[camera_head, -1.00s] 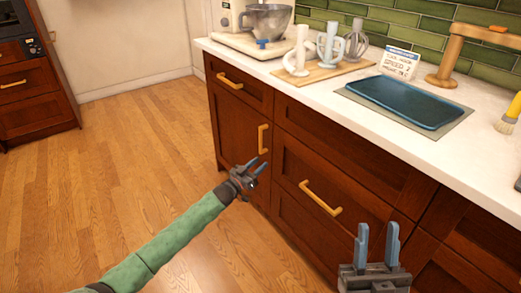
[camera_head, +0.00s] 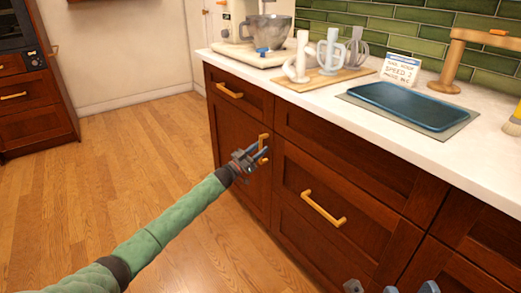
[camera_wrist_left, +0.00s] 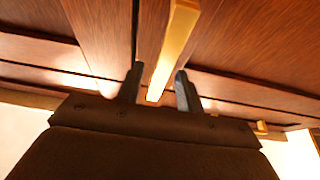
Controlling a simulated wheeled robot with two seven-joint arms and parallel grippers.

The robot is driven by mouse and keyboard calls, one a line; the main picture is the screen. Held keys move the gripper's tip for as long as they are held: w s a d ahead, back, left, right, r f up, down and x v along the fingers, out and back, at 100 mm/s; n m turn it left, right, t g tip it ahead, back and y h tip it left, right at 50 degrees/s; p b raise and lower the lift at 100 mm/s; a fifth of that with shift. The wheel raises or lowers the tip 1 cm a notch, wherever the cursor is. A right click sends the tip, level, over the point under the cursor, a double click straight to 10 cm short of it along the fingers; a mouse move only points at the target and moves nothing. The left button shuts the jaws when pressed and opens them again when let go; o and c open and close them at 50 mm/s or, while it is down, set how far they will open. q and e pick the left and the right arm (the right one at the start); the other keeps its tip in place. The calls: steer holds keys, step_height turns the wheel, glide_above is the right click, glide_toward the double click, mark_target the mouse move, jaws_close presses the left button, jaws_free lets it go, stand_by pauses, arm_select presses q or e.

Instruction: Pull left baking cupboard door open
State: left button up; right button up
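The left baking cupboard door (camera_head: 232,150) is dark red-brown wood and looks closed, flush with the cabinet front. Its upright brass handle (camera_head: 263,140) is near the door's right edge. My left gripper (camera_head: 263,154) is at the lower part of this handle, open. In the left wrist view its two dark fingers stand either side of the brass handle (camera_wrist_left: 175,45), with a gap on each side. The fingers partly hide the handle in the head view. My right gripper (camera_head: 409,288) shows only as spaced fingertips at the bottom edge.
A drawer with a brass handle (camera_head: 229,90) is above the door. Wide drawers with a handle (camera_head: 323,208) are to its right. The counter (camera_head: 330,102) holds a mixer bowl (camera_head: 267,32), attachments and a blue tray (camera_head: 415,106). The wooden floor (camera_head: 120,150) at left is clear.

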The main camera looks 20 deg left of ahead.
arm_select(q)
steer(key=shift+w+d+r, duration=0.2)
steer(key=shift+w+d, duration=0.1)
steer(key=shift+w, duration=0.05)
jaws_close()
steer(key=shift+s+a, duration=0.1)
